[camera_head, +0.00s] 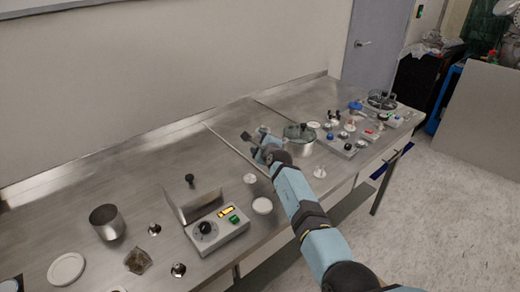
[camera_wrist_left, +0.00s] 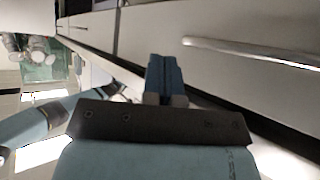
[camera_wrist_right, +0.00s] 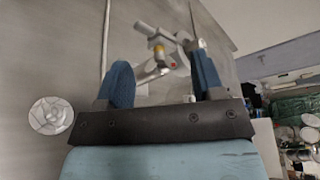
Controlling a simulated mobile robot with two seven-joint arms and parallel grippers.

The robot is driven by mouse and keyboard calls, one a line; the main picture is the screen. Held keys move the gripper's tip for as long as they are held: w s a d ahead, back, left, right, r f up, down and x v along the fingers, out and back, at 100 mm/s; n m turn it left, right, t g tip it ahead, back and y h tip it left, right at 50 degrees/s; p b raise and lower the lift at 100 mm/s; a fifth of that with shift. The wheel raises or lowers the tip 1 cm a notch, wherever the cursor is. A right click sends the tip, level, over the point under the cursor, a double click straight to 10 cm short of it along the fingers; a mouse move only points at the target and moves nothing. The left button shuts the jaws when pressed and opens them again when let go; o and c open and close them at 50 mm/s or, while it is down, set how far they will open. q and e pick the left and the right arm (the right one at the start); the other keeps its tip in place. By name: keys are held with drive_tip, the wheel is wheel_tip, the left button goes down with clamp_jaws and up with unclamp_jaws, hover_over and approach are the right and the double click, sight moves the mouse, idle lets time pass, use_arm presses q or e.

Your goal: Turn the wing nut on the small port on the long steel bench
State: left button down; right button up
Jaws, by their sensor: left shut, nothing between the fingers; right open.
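A small grey metal fitting (camera_wrist_right: 180,52) stands on the long steel bench (camera_head: 165,152), with a bar-shaped handle, a brass-coloured part, a red dot and a pale lever. It looks like the small port, but I cannot clearly make out its wing nut. My right gripper (camera_wrist_right: 158,72) is open, with its blue fingers on either side of the fitting's near part; contact is not clear. In the head view my right gripper (camera_head: 262,149) partly hides the fitting. My left gripper (camera_wrist_left: 165,75) is shut and empty, beside the bench's drawer fronts.
A round steel pot (camera_head: 299,139) stands right of my right gripper. A control box (camera_head: 217,230) with a black knob and green button, a steel cup (camera_head: 107,222) and white discs lie nearer left. Several small fittings crowd the far right. A drawer handle (camera_wrist_left: 250,52) is near my left gripper.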

drive_tip(key=shift+c, duration=0.3)
drive_tip(key=c, duration=0.9)
drive_tip(key=shift+w+d+m+g+y+p, duration=0.1)
drive_tip(key=shift+m+g+y+p, duration=0.45)
drive_tip(key=shift+m+p, duration=0.7)
drive_tip(key=shift+w+d+m+g+y+p, duration=0.1)
drive_tip(key=shift+m+g+y+p, duration=0.25)
drive_tip(key=shift+m+g+p, duration=0.65)
drive_tip(key=shift+m+t, duration=0.25)
drive_tip(key=o, duration=1)
drive_tip(key=shift+s+a+r, duration=0.1)
drive_tip(key=shift+r, duration=0.05)
drive_tip(key=shift+c, duration=0.2)
drive_tip(key=shift+r, duration=0.1)
